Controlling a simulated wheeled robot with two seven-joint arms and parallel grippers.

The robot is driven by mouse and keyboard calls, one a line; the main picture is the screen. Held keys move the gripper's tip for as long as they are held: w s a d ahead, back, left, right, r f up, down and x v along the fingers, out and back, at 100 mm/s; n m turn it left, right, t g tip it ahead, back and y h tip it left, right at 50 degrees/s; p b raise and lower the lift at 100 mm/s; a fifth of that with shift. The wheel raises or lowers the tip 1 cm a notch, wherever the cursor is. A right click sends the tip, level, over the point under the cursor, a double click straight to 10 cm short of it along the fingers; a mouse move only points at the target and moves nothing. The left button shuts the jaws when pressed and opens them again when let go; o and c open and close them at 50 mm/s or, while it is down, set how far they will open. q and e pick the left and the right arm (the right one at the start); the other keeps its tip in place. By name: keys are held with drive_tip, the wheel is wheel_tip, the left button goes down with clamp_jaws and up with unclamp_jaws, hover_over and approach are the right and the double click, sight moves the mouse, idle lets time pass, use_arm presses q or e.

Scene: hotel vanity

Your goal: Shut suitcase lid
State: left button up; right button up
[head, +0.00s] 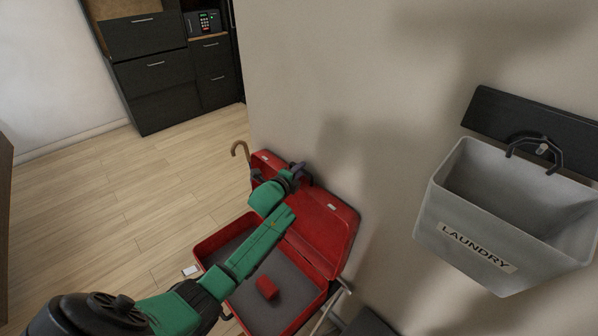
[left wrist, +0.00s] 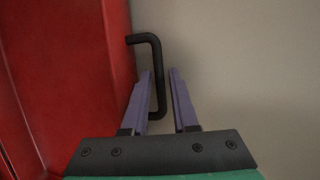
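The red suitcase (head: 212,241) lies open at the lower middle of the head view, with a grey lining. Its lid (head: 328,230) stands raised, leaning toward the wall. My left arm reaches across the suitcase, and my left gripper (head: 296,172) is at the lid's upper edge. In the left wrist view, the lid (left wrist: 70,70) fills the left side and a black handle (left wrist: 157,50) sticks out from its edge. The purple fingers are apart, with part of the handle appearing between them; contact cannot be told. My right gripper is not in view.
A small red object (head: 266,287) lies inside the suitcase. A grey laundry bin (head: 470,220) hangs on the wall at right. Dark drawers (head: 150,65) stand at the back left. The wooden floor (head: 110,210) at left is clear.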

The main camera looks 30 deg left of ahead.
use_arm(q)
clamp_jaws()
drive_tip(key=shift+f, duration=0.1)
idle(1.2)
